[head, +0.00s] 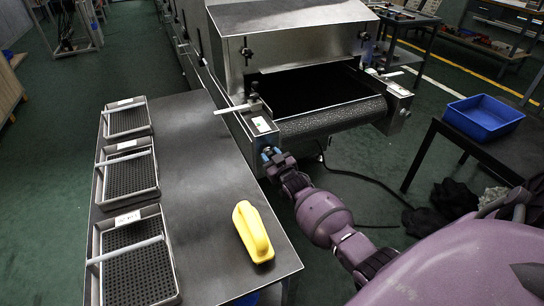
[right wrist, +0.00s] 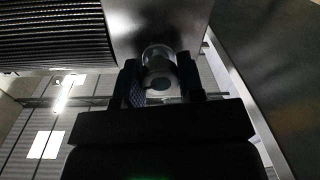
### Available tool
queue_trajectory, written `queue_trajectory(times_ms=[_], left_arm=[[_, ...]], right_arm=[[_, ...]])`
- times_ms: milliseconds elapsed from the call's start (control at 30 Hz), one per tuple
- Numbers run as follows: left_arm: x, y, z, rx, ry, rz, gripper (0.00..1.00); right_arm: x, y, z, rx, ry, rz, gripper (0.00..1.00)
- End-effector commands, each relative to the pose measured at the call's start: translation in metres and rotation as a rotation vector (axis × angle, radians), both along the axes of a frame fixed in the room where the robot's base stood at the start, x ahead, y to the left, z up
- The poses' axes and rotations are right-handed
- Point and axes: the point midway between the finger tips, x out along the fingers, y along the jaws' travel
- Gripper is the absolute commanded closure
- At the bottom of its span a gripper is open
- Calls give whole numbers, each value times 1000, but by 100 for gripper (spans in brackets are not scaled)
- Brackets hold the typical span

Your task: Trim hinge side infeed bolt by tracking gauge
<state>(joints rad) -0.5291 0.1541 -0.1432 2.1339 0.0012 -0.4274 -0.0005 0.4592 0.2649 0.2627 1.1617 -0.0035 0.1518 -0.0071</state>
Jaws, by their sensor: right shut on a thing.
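The tunnel dryer's dark mesh belt (head: 335,115) comes out over a roller at the infeed end. The near left side frame carries a small white marked plate (head: 262,124), perhaps the tracking gauge; its reading is too small to tell. My right gripper (head: 268,154) is at the end of that frame, below the plate. In the right wrist view its fingers (right wrist: 160,88) are shut on a round, pale bolt end (right wrist: 158,68) in front of a metal plate. The fingers hide most of the bolt. My left gripper is not in view.
A grey table (head: 200,185) beside the dryer holds several perforated trays (head: 137,265) and a yellow handled object (head: 252,232). A blue bin (head: 483,117) stands on a dark bench at right. A black cable (head: 360,178) runs along the floor behind my right arm.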

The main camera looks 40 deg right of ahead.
Motion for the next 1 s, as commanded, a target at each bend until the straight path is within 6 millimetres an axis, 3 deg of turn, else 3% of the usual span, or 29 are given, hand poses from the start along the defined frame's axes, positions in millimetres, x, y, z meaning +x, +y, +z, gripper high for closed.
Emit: queue_trajectory(times_ms=[500,1000], left_arm=[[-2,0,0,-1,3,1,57],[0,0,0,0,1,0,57]], right_arm=[[-1,1,-2,283,-64,0,88],[-1,1,-2,319,-74,0,88]])
